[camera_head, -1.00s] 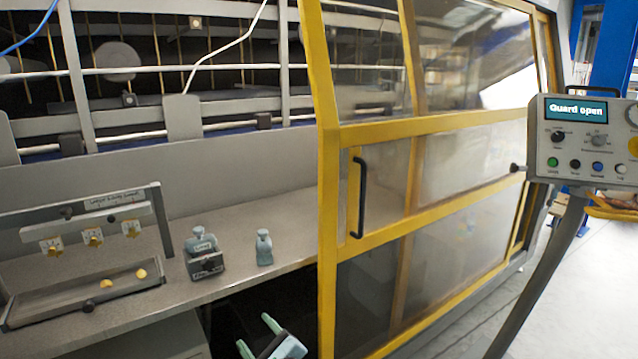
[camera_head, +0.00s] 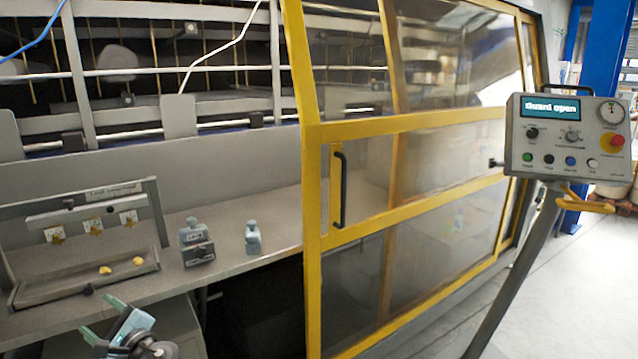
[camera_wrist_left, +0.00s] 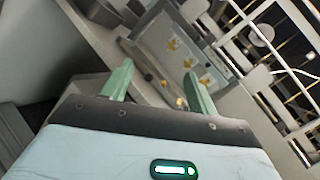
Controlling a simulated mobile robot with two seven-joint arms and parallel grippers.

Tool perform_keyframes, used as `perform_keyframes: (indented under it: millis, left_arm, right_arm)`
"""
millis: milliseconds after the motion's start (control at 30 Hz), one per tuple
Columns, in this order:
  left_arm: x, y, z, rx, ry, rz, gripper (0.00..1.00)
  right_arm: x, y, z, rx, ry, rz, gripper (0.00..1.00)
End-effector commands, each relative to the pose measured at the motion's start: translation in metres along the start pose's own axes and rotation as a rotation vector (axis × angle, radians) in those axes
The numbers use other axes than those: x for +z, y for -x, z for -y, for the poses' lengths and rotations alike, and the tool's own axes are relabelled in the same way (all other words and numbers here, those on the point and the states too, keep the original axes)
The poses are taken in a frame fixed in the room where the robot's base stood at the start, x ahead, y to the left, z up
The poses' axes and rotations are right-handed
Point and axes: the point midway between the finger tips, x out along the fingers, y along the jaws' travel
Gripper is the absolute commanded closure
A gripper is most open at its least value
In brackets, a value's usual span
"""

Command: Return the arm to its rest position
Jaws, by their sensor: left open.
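My left gripper (camera_head: 103,320) is at the lower left of the head view, in front of the grey bench's front edge. Its two green fingers are apart with nothing between them. In the left wrist view the open fingers (camera_wrist_left: 157,85) point toward the bench and the tray with yellow pieces. The gripper touches nothing that I can see. My right gripper is not in view.
A tray (camera_head: 85,285) with yellow pieces, a holder with a grey-blue bottle (camera_head: 195,235) and a lone bottle (camera_head: 253,237) stand on the bench. The yellow-framed guard (camera_head: 312,200) is at centre. A control panel (camera_head: 568,137) reading "Guard open" stands right.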

Motion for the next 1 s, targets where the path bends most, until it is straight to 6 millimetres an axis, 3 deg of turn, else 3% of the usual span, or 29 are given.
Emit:
perform_keyframes:
  millis: [33, 233, 300, 467, 700, 833, 1000]
  left_arm:
    - [0.016, -0.02, -0.01, 0.019, 0.002, 0.039, 0.41]
    - [0.074, -0.081, -0.041, 0.08, 0.019, 0.164, 0.41]
    - [0.044, -0.076, -0.034, 0.059, 0.132, 0.033, 0.41]
    - [-0.001, -0.072, -0.024, 0.049, 0.402, -0.204, 0.41]
    - [-0.065, -0.042, 0.011, 0.116, 0.961, -0.624, 0.41]
    - [-0.084, -0.019, 0.035, 0.198, 1.278, -0.828, 0.41]
    - [-0.09, 0.002, 0.061, 0.309, 1.6, -1.013, 0.41]
  right_arm:
    - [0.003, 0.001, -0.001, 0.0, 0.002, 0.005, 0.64]
    - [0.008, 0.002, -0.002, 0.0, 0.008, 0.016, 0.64]
    - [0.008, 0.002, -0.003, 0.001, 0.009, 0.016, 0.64]
    - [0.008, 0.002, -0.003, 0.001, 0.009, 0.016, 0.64]
    - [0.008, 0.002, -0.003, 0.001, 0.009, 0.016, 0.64]
    - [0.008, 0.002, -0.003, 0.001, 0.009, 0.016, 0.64]
    - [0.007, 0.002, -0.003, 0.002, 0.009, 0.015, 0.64]
